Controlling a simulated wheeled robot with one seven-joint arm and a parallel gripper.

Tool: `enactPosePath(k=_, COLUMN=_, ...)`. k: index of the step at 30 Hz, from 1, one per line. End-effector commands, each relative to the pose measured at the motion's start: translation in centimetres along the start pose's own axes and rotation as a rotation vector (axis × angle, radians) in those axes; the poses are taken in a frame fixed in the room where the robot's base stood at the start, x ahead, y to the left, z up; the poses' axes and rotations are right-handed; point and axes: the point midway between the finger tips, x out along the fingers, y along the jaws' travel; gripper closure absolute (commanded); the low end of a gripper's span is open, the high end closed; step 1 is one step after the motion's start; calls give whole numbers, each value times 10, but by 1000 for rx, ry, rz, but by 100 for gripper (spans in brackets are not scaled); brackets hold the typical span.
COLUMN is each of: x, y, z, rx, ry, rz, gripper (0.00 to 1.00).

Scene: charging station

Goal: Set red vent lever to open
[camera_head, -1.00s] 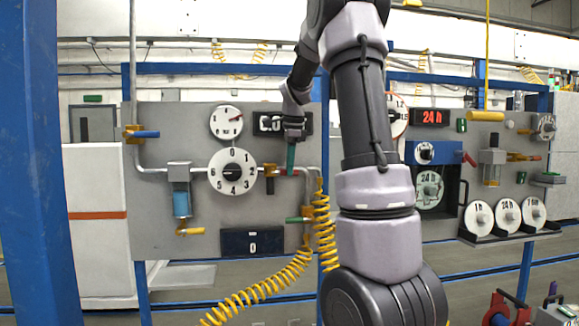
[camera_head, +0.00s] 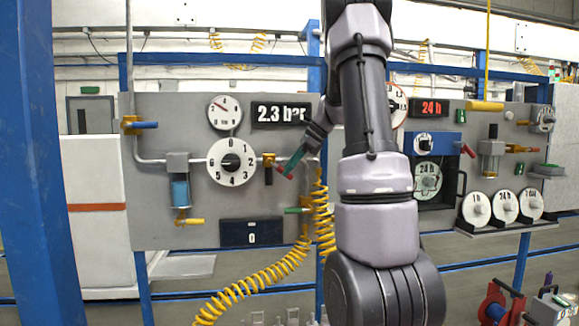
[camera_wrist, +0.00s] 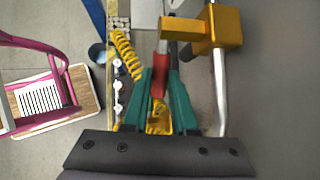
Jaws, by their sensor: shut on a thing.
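The red vent lever (camera_wrist: 160,80) shows in the wrist view between my gripper's green fingers (camera_wrist: 160,98), on a grey stem below a brass valve body (camera_wrist: 225,28). My gripper is shut on its red handle. In the head view my gripper (camera_head: 292,163) is tilted down and left in front of the panel's pipe. A bit of the red lever (camera_head: 284,173) shows at its fingertips; the rest is hidden. The display (camera_head: 281,115) reads 2.3 bar, and the gauge (camera_head: 225,111) needle points up and left.
Left of my gripper are a numbered dial (camera_head: 231,161) and a brass valve with a black lever (camera_head: 268,172). A blue-framed unit (camera_head: 433,145) stands to the right.

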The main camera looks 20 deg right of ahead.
Motion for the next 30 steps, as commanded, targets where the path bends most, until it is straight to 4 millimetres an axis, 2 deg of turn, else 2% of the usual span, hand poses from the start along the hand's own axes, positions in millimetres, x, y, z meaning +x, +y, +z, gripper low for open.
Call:
enactPosePath(k=15, x=0, y=0, z=0, rx=4, ry=-22, rz=-2, gripper=100)
enactPosePath(k=16, x=0, y=0, z=0, rx=4, ry=-22, rz=-2, gripper=63)
enactPosePath(k=18, x=1, y=0, z=0, rx=4, ry=-22, rz=-2, gripper=44)
enactPosePath(k=30, x=-5, y=-1, z=4, rx=3, ry=-23, rz=-2, gripper=44)
